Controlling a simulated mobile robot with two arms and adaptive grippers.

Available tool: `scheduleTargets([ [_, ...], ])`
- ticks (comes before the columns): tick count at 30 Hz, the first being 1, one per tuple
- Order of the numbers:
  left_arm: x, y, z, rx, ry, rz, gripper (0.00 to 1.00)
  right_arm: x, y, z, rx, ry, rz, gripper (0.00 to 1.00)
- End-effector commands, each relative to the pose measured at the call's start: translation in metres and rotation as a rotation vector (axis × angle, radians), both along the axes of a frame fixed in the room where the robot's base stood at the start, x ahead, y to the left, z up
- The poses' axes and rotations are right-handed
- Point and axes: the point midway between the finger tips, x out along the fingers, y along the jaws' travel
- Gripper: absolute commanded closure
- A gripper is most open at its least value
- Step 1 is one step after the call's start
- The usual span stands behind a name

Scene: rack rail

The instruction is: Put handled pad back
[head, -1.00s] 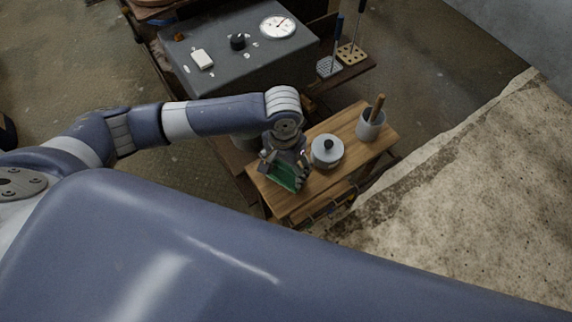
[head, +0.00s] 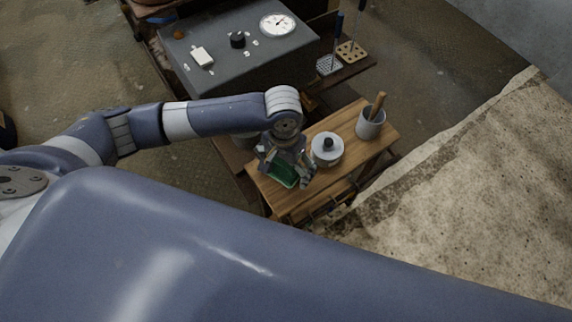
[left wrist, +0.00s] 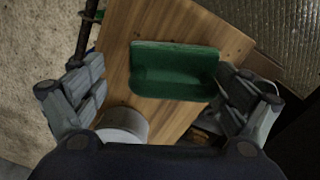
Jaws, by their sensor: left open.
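A green tray-like piece (head: 283,176) rests at the left end of a small wooden bench. It may be the handled pad; I cannot make out a handle. In the left wrist view the green piece (left wrist: 175,72) shows a flat face and a raised edge. My left gripper (head: 284,174) is open above it, with one finger on each side. In the left wrist view the right-hand finger lies close to the green piece's edge; I cannot tell if they touch. The left-hand finger is clearly apart from it. My right gripper is not in view.
A pale round pot (head: 327,149) with a black knob stands close right of my gripper on the bench (head: 350,128). A grey cup (head: 371,124) with a wooden stick stands farther right. A dark console (head: 225,58) with a dial lies behind. Blue-handled tools stand in holders (head: 350,51).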

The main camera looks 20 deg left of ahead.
Motion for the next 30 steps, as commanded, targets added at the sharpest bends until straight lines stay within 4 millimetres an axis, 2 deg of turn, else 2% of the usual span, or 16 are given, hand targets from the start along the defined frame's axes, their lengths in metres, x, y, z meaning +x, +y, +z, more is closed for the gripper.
scheduleTargets([
  [5,0.001,0.0,0.025,-0.003,-0.004,-0.002,0.07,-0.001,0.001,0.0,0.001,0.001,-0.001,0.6],
  [12,0.002,0.002,0.078,-0.003,-0.007,-0.001,0.07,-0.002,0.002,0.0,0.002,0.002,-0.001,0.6],
  [18,0.002,0.003,0.108,-0.002,-0.004,-0.001,0.07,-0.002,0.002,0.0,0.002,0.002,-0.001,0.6],
  [23,0.002,0.003,0.117,-0.002,-0.002,-0.001,0.07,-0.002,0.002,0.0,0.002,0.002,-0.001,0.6],
  [30,0.002,0.003,0.118,-0.001,-0.002,0.0,0.07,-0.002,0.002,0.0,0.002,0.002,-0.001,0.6],
])
